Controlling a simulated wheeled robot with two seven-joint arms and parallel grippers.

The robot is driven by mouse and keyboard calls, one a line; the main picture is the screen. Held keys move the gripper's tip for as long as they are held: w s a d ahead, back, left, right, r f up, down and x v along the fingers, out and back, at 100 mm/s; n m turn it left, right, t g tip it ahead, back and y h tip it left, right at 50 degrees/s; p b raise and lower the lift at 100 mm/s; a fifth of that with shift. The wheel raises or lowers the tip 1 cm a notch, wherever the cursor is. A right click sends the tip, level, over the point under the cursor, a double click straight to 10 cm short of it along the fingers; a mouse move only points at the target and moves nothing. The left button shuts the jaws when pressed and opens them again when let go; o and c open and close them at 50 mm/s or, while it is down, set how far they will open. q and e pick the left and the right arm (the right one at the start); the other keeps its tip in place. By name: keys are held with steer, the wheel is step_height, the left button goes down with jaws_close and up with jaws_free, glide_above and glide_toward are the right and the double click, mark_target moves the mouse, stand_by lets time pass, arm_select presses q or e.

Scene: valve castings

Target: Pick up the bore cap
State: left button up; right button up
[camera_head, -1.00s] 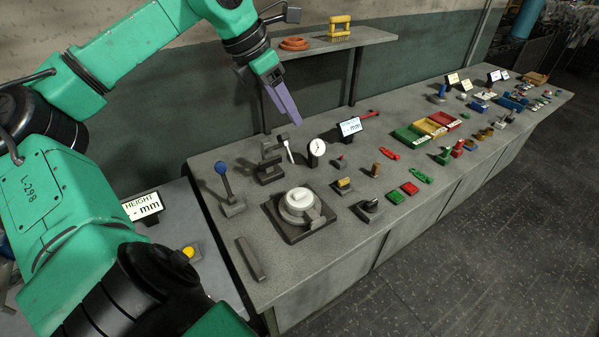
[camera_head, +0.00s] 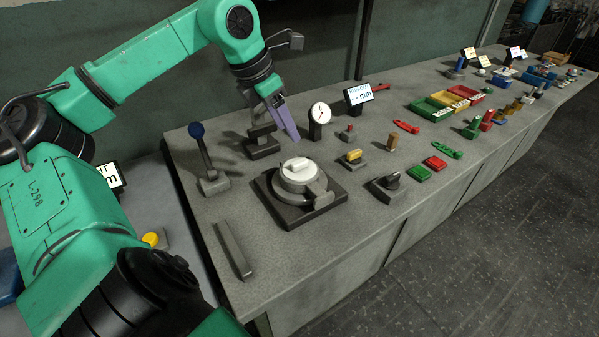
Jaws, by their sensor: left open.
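A pale round part (camera_head: 299,178) with a white raised bar on top sits in a dark square fixture (camera_head: 325,203) on the grey bench. It looks like the bore cap, but I cannot tell for sure where cap and body divide. My left gripper (camera_head: 288,128), with purple fingers, is open and points down above and behind the round part, apart from it. From this side its fingers overlap and the gap between them hardly shows. My right gripper is not in view.
Near the fixture stand a blue-knobbed lever (camera_head: 203,152), a dial gauge (camera_head: 319,115), a display (camera_head: 358,94) and a dark knobbed block (camera_head: 388,184). A grey bar (camera_head: 233,250) lies at front left. Coloured trays (camera_head: 448,100) and several small parts fill the right side.

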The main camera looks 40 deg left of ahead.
mark_target(303, 160)
arm_select(q)
steer(key=p+x, duration=0.3)
steer(key=x, duration=0.6)
steer(key=shift+s+f, duration=0.1)
steer(key=shift+f, duration=0.25)
steer(key=shift+w+d+f, duration=0.15)
steer(key=shift+w+f, duration=0.2)
steer(key=shift+f, duration=0.25)
jaws_close()
